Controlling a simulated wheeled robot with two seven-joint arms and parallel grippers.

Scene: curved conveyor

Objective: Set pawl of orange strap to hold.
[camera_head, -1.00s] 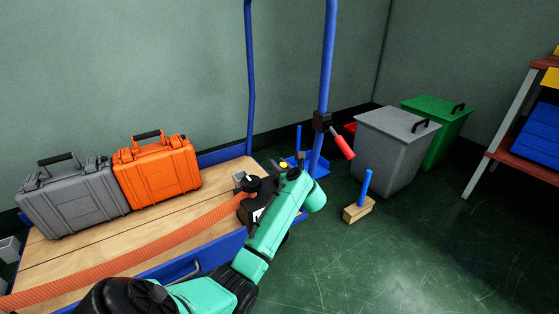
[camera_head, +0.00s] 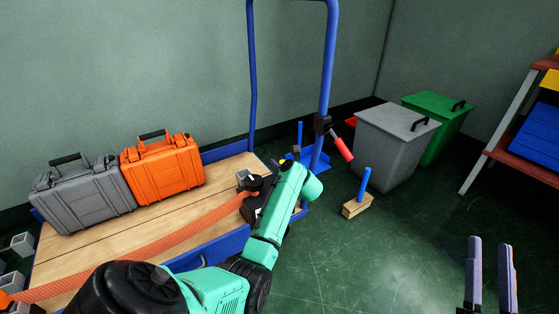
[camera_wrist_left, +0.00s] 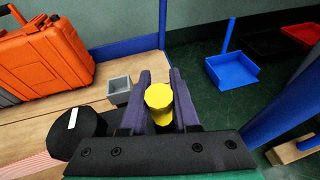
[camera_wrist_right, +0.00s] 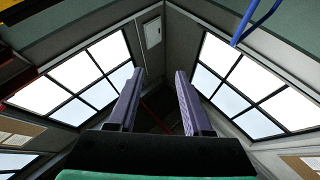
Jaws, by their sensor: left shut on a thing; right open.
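The orange strap (camera_head: 150,248) runs across the wooden deck of a blue cart to a dark ratchet (camera_head: 252,208) near the deck's right end. In the left wrist view a yellow round-topped piece (camera_wrist_left: 158,97) sits between the fingers of my left gripper (camera_wrist_left: 160,78), which is shut on it. I cannot tell whether this piece is the pawl's handle. A black round part with a white mark (camera_wrist_left: 84,135) lies beside it, with the strap (camera_wrist_left: 28,166) at its left. My left wrist hides the yellow piece in the head view. My right gripper (camera_head: 491,275) is open and empty over the floor.
A grey case (camera_head: 85,195) and an orange case (camera_head: 162,172) stand on the deck (camera_head: 110,235). A blue post (camera_head: 327,75) with a red-handled lever (camera_head: 341,148) rises behind my left wrist.

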